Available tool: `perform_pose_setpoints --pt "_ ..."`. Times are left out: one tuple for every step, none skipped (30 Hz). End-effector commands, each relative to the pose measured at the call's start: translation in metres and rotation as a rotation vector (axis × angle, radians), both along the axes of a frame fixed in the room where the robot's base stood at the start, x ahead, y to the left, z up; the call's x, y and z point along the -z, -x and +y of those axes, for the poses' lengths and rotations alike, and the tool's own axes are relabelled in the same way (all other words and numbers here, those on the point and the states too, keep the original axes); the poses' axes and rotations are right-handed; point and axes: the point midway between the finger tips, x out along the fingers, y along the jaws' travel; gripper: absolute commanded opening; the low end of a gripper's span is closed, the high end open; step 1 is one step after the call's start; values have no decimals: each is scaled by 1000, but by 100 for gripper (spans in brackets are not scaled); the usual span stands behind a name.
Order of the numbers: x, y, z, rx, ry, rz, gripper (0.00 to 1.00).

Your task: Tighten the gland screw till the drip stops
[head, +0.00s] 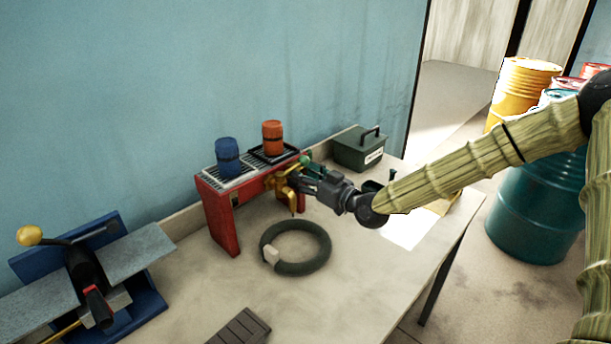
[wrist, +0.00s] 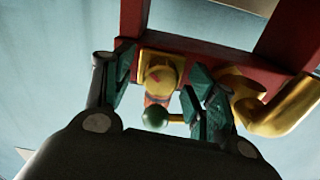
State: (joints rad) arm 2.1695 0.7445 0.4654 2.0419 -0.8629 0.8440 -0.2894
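The brass tap (head: 284,187) hangs at the right end of the red stand (head: 221,220), its spout pointing down. In the wrist view its brass spout (wrist: 283,108) curves on the right. A round brass piece with a red mark, perhaps the gland screw (wrist: 160,77), sits between my fingers. A green ball knob (wrist: 154,117) on a thin brass rod is just below it. My gripper (head: 303,176) is at the tap; in the wrist view its dark green fingers (wrist: 160,85) are apart on both sides of the brass piece, with visible gaps. No drip can be made out.
A blue barrel (head: 228,157) and an orange barrel (head: 272,137) stand on top of the red stand. A dark green box (head: 360,149) is behind my gripper. A coiled hose (head: 295,267) lies on the bench in front. A blue-framed device (head: 140,282) stands at left.

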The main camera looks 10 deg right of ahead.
Motion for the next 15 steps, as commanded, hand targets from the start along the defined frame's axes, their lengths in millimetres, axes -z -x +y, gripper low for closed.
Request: perform_pose_setpoints --pt "0 0 0 -1 -1 -1 56" --pt "-1 0 0 -1 0 -1 56" --pt "-1 0 0 -1 0 -1 56" --pt "-1 0 0 -1 0 -1 56" --pt "-1 0 0 -1 0 -1 56" --pt "-1 1 -1 0 0 -1 56" --pt "-1 2 -2 0 0 -2 56" --pt "-1 4 -3 0 0 -2 56" --pt "-1 6 -5 1 0 -1 56" --pt "-1 9 -7 0 -1 -1 56" --pt "-1 12 -9 0 -1 -1 56" --pt "-1 17 -12 0 -1 -2 56" --pt "-2 21 -14 0 -2 -2 56" --pt "-2 25 -18 1 -2 -2 56" --pt "-1 31 -22 2 -2 -1 56"
